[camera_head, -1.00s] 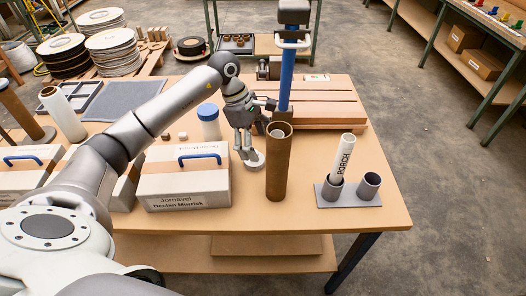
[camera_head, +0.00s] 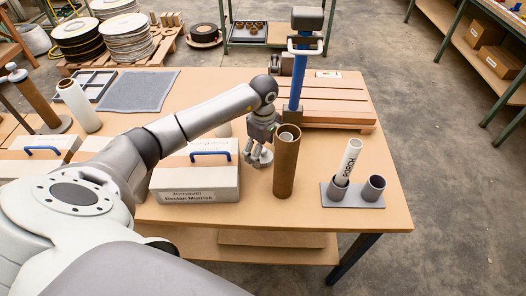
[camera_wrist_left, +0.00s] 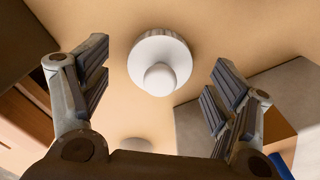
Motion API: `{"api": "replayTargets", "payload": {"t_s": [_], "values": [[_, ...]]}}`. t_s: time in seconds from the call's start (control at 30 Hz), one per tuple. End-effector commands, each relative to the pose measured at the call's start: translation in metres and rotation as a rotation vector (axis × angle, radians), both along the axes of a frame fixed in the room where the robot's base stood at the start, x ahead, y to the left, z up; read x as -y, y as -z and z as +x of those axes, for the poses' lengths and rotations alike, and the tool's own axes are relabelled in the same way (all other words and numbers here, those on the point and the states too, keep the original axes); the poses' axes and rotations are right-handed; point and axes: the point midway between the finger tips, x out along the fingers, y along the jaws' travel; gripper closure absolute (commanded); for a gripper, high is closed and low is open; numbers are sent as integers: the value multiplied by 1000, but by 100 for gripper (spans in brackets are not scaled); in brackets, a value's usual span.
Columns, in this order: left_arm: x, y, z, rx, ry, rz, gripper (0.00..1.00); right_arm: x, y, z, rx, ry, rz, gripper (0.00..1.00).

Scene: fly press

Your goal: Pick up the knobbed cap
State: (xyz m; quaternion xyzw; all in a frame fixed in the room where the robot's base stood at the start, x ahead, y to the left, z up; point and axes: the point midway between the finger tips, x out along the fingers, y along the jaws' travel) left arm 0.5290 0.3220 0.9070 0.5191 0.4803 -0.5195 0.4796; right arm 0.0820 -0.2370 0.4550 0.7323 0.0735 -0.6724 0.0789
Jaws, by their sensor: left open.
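The knobbed cap (camera_wrist_left: 160,62) is a round white disc with a ball-like knob at its centre, lying on the tan tabletop in the left wrist view. My left gripper (camera_wrist_left: 163,66) is open, with its dark-padded fingers apart on both sides of the cap and not touching it. In the head view my left gripper (camera_head: 259,154) points down at the table between the white box and the brown tube. There the fingers mostly hide the cap. My right gripper is not in view.
A brown upright tube (camera_head: 286,165) stands close right of the gripper. A white box with a blue handle (camera_head: 195,180) is close on its left. A grey two-cup holder (camera_head: 352,195) with a white tube stands further right. A blue post (camera_head: 296,75) rises behind.

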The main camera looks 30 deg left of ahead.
Motion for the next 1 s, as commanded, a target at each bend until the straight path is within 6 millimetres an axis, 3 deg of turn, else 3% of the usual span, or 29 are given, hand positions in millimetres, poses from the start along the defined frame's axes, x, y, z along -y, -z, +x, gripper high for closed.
{"api": "replayTargets", "payload": {"t_s": [0.13, 0.37, 0.67, 1.0], "values": [[0, 14, 0, 0, -1, 0, 18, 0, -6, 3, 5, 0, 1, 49], [-1, 17, 0, 1, 0, 0, 18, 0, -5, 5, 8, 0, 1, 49], [-1, 17, 0, 1, 0, 0, 54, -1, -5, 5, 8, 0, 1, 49], [-1, 15, 0, 2, 0, 0, 55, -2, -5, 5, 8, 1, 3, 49]]}}
